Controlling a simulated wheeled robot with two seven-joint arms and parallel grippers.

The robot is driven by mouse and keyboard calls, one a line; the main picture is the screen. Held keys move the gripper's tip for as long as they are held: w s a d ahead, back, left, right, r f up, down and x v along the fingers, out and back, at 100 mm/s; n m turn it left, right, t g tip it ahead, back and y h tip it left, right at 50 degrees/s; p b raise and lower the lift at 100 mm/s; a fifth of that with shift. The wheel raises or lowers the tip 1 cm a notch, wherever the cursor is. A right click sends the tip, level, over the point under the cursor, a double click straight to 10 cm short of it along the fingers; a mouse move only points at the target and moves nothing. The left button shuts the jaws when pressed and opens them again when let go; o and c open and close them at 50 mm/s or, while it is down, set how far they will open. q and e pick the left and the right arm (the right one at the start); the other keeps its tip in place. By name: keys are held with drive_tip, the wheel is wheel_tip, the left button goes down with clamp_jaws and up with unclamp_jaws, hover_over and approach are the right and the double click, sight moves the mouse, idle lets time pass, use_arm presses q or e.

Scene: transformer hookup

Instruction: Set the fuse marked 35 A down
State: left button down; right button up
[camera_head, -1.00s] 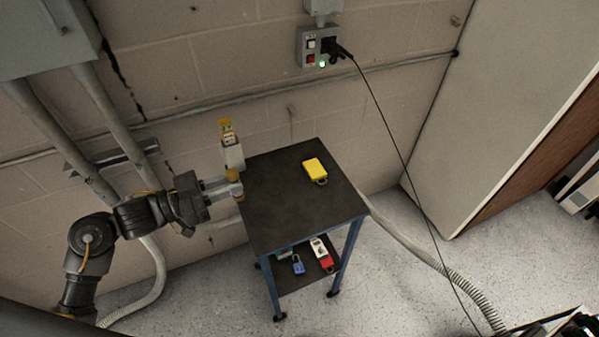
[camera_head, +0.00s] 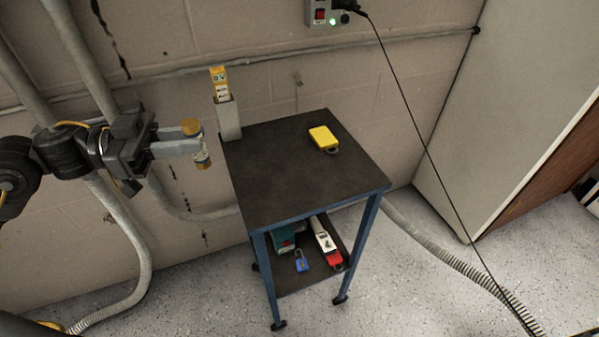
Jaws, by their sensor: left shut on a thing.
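A fuse (camera_head: 202,160) with a yellow-brown end cap and a pale label band is held upright in my left gripper (camera_head: 190,147). The gripper is shut on it, just left of the cart and apart from the cart's dark top (camera_head: 275,190). The marking on the fuse is too small to read. My right gripper is not in view.
A yellow padlock-like box (camera_head: 323,138) lies on the cart top; the rest of the top is bare. A grey holder (camera_head: 228,121) with a yellow tag (camera_head: 219,83) stands at its back left corner. A blue padlock (camera_head: 301,261) and a red-and-white tool (camera_head: 327,245) lie on the lower shelf.

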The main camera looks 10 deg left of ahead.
use_arm(q)
drive_tip(key=shift+d, duration=0.2)
drive_tip(key=shift+w+d+f, duration=1.3)
drive_tip(key=shift+d+f, duration=0.3)
drive_tip(key=shift+d, duration=0.2)
drive_tip(key=shift+w+d+f, duration=1.35)
drive_tip(key=shift+d+f, duration=0.2)
drive_tip(key=shift+d, duration=0.25)
drive_tip(key=shift+w+d+f, duration=1.3)
drive_tip(key=shift+d+f, duration=0.3)
drive_tip(key=shift+d, duration=0.2)
wheel_tip(320, 180, down, 3)
drive_tip(key=shift+w+d+r, duration=0.15)
drive_tip(key=shift+r, duration=0.05)
drive_tip(key=shift+f, duration=0.35)
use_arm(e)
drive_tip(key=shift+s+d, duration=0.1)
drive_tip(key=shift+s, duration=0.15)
use_arm(q)
drive_tip(key=shift+f, duration=0.1)
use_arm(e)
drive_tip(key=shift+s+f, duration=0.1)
